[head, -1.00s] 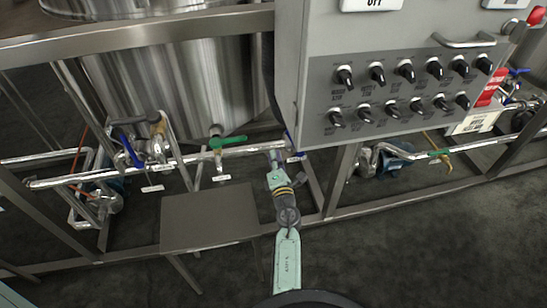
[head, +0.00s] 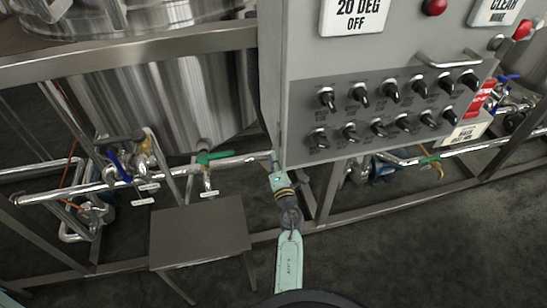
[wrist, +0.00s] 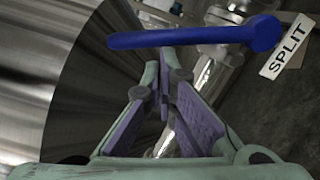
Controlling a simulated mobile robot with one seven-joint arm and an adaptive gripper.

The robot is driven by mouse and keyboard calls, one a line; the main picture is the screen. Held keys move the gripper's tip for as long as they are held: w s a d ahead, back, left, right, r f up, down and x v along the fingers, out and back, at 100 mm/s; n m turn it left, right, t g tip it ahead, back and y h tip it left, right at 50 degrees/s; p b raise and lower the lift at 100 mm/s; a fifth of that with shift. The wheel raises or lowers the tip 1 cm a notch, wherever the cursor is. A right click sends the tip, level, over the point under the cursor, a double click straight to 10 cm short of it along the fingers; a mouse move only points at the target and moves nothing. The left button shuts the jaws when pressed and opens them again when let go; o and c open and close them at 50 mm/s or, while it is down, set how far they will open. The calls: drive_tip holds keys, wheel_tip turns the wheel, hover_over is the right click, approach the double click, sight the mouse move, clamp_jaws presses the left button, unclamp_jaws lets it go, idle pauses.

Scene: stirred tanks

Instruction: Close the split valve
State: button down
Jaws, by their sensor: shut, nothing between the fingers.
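The split valve's blue lever handle (wrist: 185,36) lies nearly level across the top of the wrist view, with its round pivot end (wrist: 262,33) at the right. A white tag reading SPLIT (wrist: 285,47) hangs to the right of it. My gripper (wrist: 165,78) is shut and empty, its fingertips just below the middle of the handle in that picture. I cannot tell whether they touch it. In the head view my gripper (head: 273,158) is at the pipe by the control box's lower left corner. The split valve's handle is not clearly visible there.
The grey control box (head: 270,75) with several black knobs overhangs just right of my gripper. A steel tank (head: 160,100) stands behind. A green-handled valve (head: 215,156) is on the pipe to the left. A small metal platform (head: 200,235) stands below it.

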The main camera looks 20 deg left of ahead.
drive_tip(key=d+m+p, duration=0.1)
drive_tip(key=p, duration=0.1)
drive_tip(key=w+d+r+m+p, duration=0.1)
drive_tip(key=m+p, duration=0.1)
drive_tip(key=w+r+m+p, duration=0.1)
drive_tip(key=shift+d+p, duration=0.4)
